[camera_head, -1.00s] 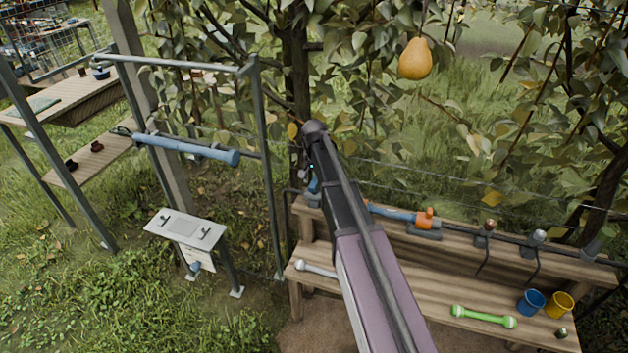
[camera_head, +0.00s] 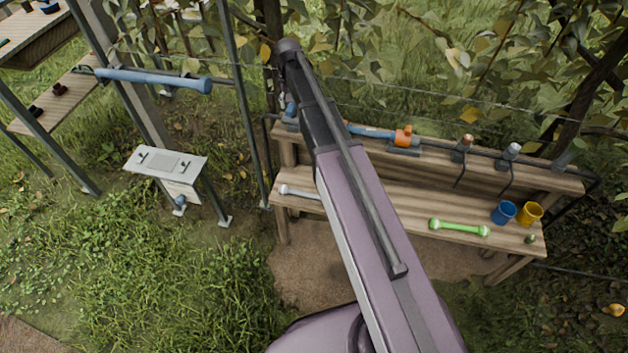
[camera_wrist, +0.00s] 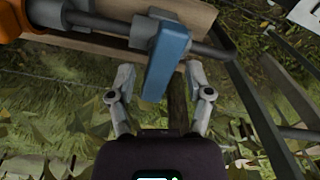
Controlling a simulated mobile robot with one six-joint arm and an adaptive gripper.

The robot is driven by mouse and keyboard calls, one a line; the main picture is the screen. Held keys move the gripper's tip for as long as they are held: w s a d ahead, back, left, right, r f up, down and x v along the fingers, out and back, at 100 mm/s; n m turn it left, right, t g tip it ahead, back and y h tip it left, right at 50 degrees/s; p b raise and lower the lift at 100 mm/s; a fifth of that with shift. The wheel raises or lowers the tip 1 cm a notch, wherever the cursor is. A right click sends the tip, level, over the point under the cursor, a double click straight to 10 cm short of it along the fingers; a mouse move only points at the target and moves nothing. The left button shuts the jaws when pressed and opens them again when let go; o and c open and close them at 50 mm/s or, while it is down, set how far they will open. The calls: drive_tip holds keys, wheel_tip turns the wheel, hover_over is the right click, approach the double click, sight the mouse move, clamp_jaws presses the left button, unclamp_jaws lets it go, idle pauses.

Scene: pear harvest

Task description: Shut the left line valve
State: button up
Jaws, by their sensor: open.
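The left valve shows in the wrist view as a flat blue lever (camera_wrist: 168,62) on a grey pipe (camera_wrist: 85,20). My gripper (camera_wrist: 161,76) is open, with one finger on each side of the lever and a visible gap on both sides. In the head view only a bit of that blue lever (camera_head: 291,109) shows beside my arm, at the left end of the pipe. My gripper is mostly hidden behind my arm there.
The wooden bench (camera_head: 400,205) carries a green tool (camera_head: 459,228), a grey-white tool (camera_head: 300,192), a blue cup (camera_head: 503,212) and a yellow cup (camera_head: 529,213). A metal post (camera_head: 240,110) and a white panel (camera_head: 166,163) stand to the left. Branches hang behind.

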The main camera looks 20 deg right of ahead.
sight(292, 104)
drive_tip(key=n, duration=0.3)
drive_tip(key=shift+n, duration=0.4)
drive_tip(key=n, duration=0.3)
drive_tip(key=shift+n, duration=0.4)
drive_tip(key=n, duration=0.6)
drive_tip(key=shift+n, duration=0.4)
wheel_tip(292, 104, up, 14)
drive_tip(key=p, duration=1.4)
drive_tip(key=s+f+m+b, duration=1.2)
drive_tip(key=s+f+b, duration=1)
drive_tip(key=s, duration=0.4)
drive_tip(key=shift+f+b, duration=0.4)
drive_tip(key=shift+r, duration=0.1)
